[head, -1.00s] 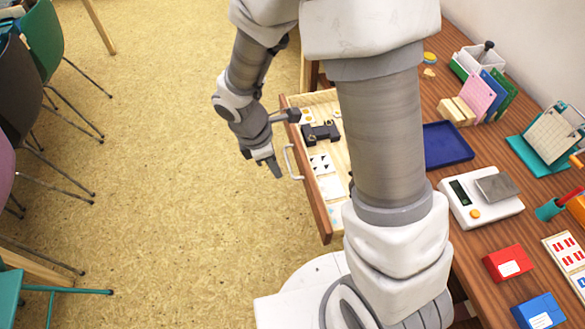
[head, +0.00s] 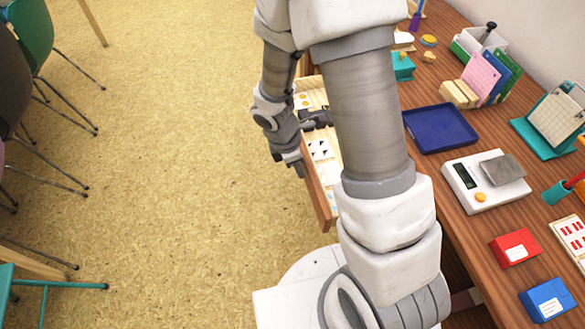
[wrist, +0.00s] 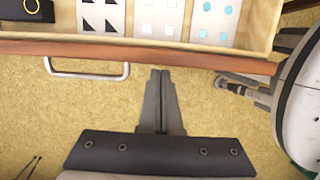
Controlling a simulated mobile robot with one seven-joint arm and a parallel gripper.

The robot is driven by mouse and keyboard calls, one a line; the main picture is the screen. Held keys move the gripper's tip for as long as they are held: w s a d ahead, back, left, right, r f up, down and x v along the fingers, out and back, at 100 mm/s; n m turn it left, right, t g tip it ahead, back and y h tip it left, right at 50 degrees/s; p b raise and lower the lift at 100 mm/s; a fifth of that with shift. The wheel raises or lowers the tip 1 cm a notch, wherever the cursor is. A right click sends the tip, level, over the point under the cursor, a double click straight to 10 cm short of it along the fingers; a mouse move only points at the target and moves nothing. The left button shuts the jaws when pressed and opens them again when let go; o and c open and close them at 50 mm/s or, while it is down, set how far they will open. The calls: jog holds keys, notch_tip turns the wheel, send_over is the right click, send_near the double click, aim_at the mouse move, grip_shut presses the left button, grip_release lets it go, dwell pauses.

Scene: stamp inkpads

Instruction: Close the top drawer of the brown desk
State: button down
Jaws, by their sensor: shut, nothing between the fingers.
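The brown desk (head: 440,185) runs down the right in the head view. Its top drawer (head: 317,188) is partly open, and my arm hides much of it. In the wrist view the drawer's wooden front (wrist: 200,53) crosses the top, with a metal handle (wrist: 88,74) at left. My gripper (head: 301,171) is shut and empty outside the drawer front. In the wrist view my gripper's fingertips (wrist: 160,74) are together, right of the handle and right by the front; I cannot tell if they touch it.
The drawer holds cards with black, white and blue shapes (wrist: 160,17) and a dark object with a ring (wrist: 27,9). A blue tray (head: 440,128) and a scale (head: 485,180) stand on the desk. Chairs (head: 30,50) stand at far left; the floor between is clear.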

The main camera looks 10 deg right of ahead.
jog(key=shift+d, duration=0.1)
jog(key=d+p, duration=0.2)
jog(key=d, duration=0.5)
jog(key=d+p, duration=0.2)
jog(key=d, duration=0.6)
jog(key=d+p, duration=0.2)
jog(key=d, duration=0.6)
jog(key=shift+w+r, duration=0.1)
jog(key=shift+w, duration=0.3)
jog(key=shift+d+p, duration=0.4)
jog(key=shift+d, duration=0.2)
jog(key=shift+w, duration=0.1)
